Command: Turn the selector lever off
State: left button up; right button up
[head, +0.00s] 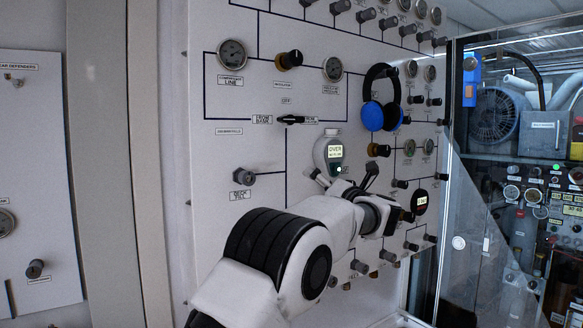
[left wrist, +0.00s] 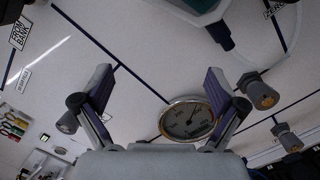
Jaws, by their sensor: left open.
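The selector lever (head: 291,119) is a small black handle on the white panel (head: 240,150). It lies roughly level between two side labels, with an OFF label (head: 286,100) above it. I cannot tell which end is its pointer. My left gripper (head: 345,177) is open and empty, below and to the right of the lever, in front of the panel. In the left wrist view the two fingers (left wrist: 158,92) stand wide apart with a round gauge (left wrist: 188,120) beyond them. The lever is not seen there; a label ending in BANK (left wrist: 19,33) shows at the upper left. My right gripper is not in view.
A white and green handheld device (head: 333,152) hangs just above my left gripper. Blue headphones (head: 381,98) hang to the right of the lever. Several knobs and gauges stick out around, including a black knob (head: 290,59) above. A glass-fronted cabinet (head: 520,140) stands at the right.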

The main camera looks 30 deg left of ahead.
aim_at(294, 119)
pick_arm(q)
jog(key=s+d+r+n+g, duration=0.1)
jog(key=s+r+n, duration=0.35)
jog(key=r, duration=0.35)
jog(key=s+r+n+g, duration=0.1)
jog(key=s+r+n, duration=0.2)
jog(key=r+n, duration=0.45)
jog(key=shift+m, duration=0.8)
jog(key=p+x, duration=0.1)
jog(key=x, duration=0.1)
jog(key=p+x, duration=0.1)
jog(key=x, duration=0.2)
jog(key=p+x, duration=0.1)
jog(key=x, duration=0.1)
jog(key=shift+w+a+r+p, duration=0.25)
jog(key=shift+w+r+p, duration=0.1)
jog(key=shift+w+r, duration=0.05)
jog(key=shift+d, duration=0.1)
jog(key=shift+c, duration=0.4)
jog(key=c, duration=1.1)
